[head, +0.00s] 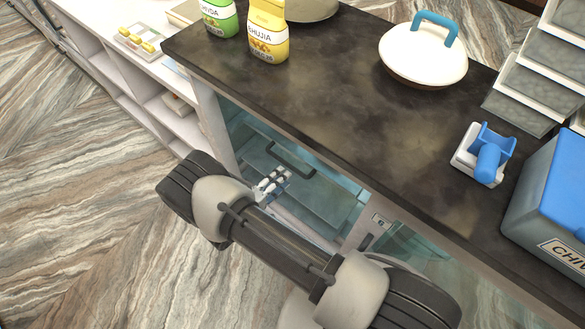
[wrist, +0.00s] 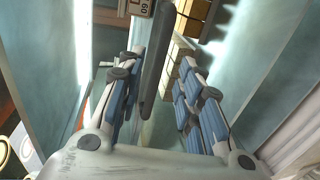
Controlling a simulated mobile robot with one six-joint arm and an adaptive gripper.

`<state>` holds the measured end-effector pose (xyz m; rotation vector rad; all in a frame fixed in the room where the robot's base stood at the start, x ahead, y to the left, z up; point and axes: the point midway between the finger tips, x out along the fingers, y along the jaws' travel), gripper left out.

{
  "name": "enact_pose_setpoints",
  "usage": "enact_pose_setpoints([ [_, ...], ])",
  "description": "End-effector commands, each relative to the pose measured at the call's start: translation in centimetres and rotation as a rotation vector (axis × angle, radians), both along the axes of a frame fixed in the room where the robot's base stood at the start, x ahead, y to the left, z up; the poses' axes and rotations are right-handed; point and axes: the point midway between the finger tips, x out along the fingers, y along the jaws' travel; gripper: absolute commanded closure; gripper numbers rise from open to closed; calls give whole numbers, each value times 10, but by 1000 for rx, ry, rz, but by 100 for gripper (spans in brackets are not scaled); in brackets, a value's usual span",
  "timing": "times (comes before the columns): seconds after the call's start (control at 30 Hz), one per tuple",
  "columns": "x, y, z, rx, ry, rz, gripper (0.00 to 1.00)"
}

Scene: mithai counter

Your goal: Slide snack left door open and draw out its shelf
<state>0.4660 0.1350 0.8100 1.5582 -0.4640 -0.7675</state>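The snack case is the glass-fronted cabinet under the dark counter. Its left bay (head: 325,205) shows bluish panes and a shelf area behind my gripper. I cannot tell how far the left door is slid. A dark bar handle (head: 291,160) shows in this bay, just above and beyond my gripper (head: 272,183). In the wrist view a dark bar (wrist: 155,55) runs between the two blue-padded fingers of my gripper (wrist: 157,68). The fingers stand apart, with gaps beside the bar. My arm hides the lower part of the bay.
Yellow blocks (wrist: 180,50) and a price tag (wrist: 140,6) show beyond the fingers. A lock plate (head: 380,221) sits on the frame right of the bay. The countertop holds bottles (head: 268,32), a white-lidded pan (head: 423,55) and a blue bin (head: 550,205). The floor at left is clear.

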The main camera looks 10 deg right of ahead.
Motion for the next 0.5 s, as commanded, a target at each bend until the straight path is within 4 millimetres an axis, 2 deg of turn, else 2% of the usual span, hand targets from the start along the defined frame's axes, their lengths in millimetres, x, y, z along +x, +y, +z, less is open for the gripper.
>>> enact_pose_setpoints([
  [0.03,8,-10,-4,0,0,-5,67],
  [0.2,30,-31,-10,0,0,-4,67],
  [0.5,48,-48,-14,0,0,0,67],
])
